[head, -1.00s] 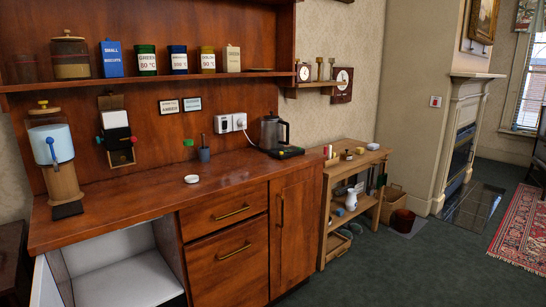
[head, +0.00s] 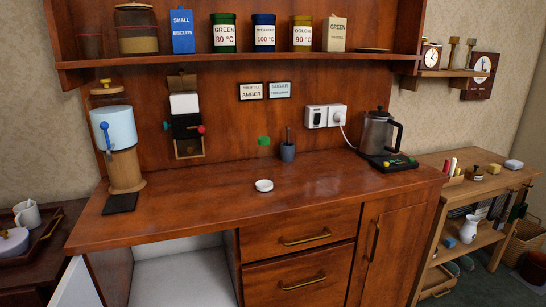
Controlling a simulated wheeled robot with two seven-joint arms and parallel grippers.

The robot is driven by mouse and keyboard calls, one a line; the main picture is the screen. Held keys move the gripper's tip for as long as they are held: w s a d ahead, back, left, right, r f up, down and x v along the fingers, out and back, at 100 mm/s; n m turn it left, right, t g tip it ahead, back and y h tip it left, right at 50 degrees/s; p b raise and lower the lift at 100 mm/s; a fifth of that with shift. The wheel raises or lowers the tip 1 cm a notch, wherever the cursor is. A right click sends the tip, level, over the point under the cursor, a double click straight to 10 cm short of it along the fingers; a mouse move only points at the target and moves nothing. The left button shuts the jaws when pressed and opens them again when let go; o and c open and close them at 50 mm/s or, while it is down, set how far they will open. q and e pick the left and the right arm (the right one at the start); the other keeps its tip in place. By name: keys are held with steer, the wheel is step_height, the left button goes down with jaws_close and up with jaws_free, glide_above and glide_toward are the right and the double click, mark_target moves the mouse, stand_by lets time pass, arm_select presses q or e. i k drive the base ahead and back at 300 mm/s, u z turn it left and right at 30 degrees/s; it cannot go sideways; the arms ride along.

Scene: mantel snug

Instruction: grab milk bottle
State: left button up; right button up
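I see nothing that is clearly a milk bottle. A small white jug-like vessel (head: 468,229) stands on the lower shelf of the wooden side table at the right; I cannot tell whether it is a milk bottle. A white-lined compartment (head: 185,275) stands open under the counter at the lower left. The part of it in view looks empty, and its lower part is cut off by the frame. Neither of my grippers is in view.
The wooden counter (head: 330,185) is mostly clear, with a round white object (head: 264,185) near its middle. A kettle (head: 379,135) stands at its right and a blue-topped dispenser (head: 115,130) at its left. A tray (head: 42,250) with a pitcher (head: 27,215) is far left.

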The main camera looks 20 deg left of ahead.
mark_target(264, 158)
steer(key=u, duration=0.6)
steer(key=i, duration=0.85)
steer(key=u, duration=0.75)
